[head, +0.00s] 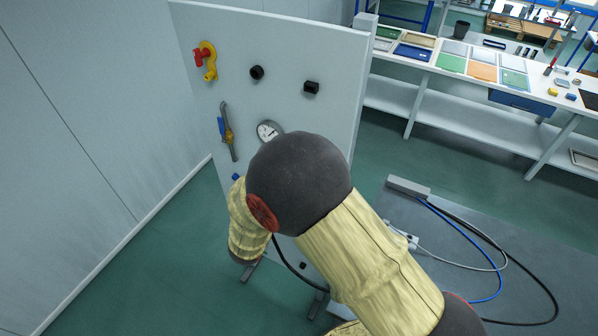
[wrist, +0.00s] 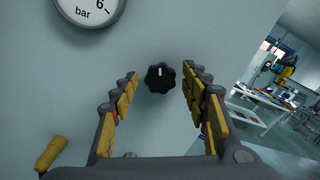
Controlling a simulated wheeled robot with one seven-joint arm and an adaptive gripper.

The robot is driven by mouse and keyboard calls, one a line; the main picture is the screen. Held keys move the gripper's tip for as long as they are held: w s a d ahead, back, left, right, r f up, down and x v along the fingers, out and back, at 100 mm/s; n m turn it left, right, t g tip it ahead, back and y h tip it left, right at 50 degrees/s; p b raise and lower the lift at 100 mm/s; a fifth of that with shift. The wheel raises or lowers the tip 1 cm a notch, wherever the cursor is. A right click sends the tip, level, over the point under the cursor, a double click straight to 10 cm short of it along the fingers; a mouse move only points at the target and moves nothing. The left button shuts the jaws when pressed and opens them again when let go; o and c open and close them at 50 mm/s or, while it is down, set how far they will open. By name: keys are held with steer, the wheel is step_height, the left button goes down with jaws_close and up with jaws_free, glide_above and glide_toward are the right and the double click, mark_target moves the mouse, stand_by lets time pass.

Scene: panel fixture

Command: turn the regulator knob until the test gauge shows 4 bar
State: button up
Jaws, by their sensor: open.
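The regulator knob (wrist: 160,77) is black and lobed, with a white mark pointing up, and sits on the pale panel. My gripper (wrist: 160,75) is open, its yellow-padded fingers spread to the left and right of the knob in the wrist view. I cannot tell whether the fingertips reach around it; gaps show on both sides. The test gauge (wrist: 88,12) is cut off at the top of the wrist view; a "6" and "bar" show, but its needle does not. In the head view the gauge (head: 267,131) is small and partly covered by my arm, which hides the knob.
The panel (head: 290,45) also carries a red-and-yellow valve (head: 206,60), two black fittings (head: 257,72) and a pipe with a blue-handled valve (head: 228,132). A yellow handle (wrist: 50,153) is low left in the wrist view. A workbench (head: 470,60) stands behind, right.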

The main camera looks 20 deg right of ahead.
stand_by(0.3)
steer(key=v, duration=1.2)
stand_by(0.3)
